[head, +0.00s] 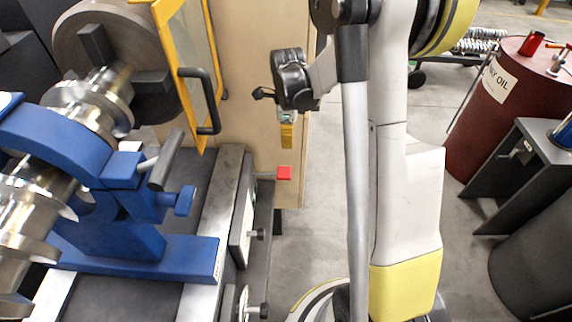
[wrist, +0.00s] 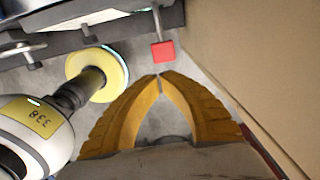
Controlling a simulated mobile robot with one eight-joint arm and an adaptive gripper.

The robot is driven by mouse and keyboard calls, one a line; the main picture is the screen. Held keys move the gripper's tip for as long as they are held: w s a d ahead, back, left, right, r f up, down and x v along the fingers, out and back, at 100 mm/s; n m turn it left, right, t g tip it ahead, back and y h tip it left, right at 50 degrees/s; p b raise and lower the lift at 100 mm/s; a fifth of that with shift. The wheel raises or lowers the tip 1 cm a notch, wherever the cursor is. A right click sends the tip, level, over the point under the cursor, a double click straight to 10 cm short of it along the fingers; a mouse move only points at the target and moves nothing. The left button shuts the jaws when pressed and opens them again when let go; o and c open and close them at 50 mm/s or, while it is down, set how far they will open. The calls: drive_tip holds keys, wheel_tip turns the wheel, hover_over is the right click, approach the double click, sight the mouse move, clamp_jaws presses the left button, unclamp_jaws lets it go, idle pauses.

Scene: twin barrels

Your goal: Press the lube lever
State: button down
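A short lever with a red square end (head: 284,173) sticks out from the right side of the machine bed in the head view; no label on it can be read. In the wrist view its red end (wrist: 163,51) is at the top middle, just beyond my fingertips. My gripper (head: 287,143) has yellow fingers and appears just above the red end in the head view. In the wrist view my gripper (wrist: 159,76) has its fingertips together, with nothing seen between them. A small gap shows between the tips and the red end.
A lathe with a blue steady rest (head: 130,245) and a yellow-framed guard (head: 188,70) stands at left. A tan panel (wrist: 265,60) rises close on the right in the wrist view. Black knobs (head: 258,235) jut from the bed. A red oil barrel (head: 495,110) stands at right.

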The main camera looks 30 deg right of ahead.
sight(287, 174)
wheel_tip(287, 174, down, 14)
drive_tip(key=b, duration=0.5)
drive_tip(key=shift+b, duration=0.4)
drive_tip(key=shift+r, duration=0.1)
